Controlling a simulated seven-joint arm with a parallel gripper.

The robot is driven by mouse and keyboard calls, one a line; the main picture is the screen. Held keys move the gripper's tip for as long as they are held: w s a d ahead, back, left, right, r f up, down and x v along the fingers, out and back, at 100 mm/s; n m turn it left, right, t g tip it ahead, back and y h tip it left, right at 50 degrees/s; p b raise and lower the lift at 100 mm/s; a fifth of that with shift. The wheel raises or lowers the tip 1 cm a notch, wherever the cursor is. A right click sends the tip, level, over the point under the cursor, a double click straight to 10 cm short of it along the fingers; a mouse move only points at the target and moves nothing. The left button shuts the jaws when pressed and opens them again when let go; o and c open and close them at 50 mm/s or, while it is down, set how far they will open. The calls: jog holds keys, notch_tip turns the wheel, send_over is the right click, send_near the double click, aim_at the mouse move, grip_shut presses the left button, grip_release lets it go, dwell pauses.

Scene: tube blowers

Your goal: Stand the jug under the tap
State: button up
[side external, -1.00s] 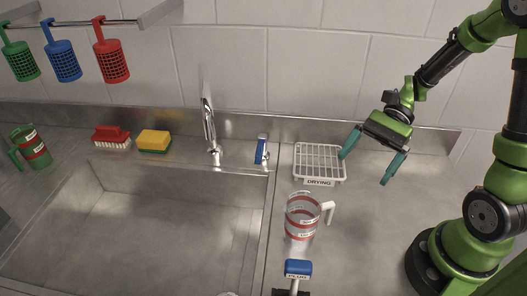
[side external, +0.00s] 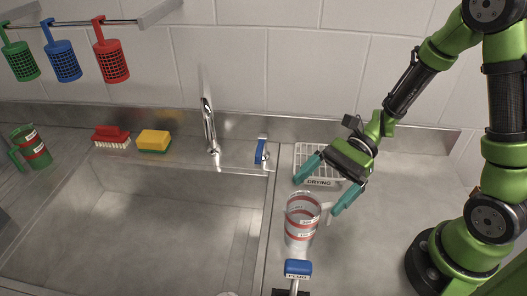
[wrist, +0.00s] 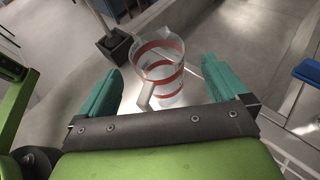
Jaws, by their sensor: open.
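The clear jug (side external: 301,228) with red bands and a white handle stands upright on the counter, just right of the sink. In the wrist view the jug (wrist: 160,75) is between and beyond the teal fingertips, with its handle toward my gripper. My gripper (side external: 320,188) is open and empty, above and behind the jug near its handle; its fingers (wrist: 162,88) are spread wide. I cannot tell whether either finger touches the handle. The metal tap (side external: 209,128) rises at the back edge of the sink, left of the jug. A blue lever (side external: 261,152) is beside it.
The white drying rack (side external: 308,152) is behind the jug, partly hidden by my gripper. The sink (side external: 160,235) is empty where visible. A green jug (side external: 31,148), red brush (side external: 111,136) and yellow sponge (side external: 153,140) sit left.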

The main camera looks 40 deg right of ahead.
aim_at(315, 198)
jog(key=x, duration=0.5)
jog(key=shift+s+f, duration=0.1)
jog(key=shift+s, duration=0.05)
jog(key=shift+c, duration=0.3)
jog(key=c, duration=1.4)
jog(key=shift+c, duration=0.2)
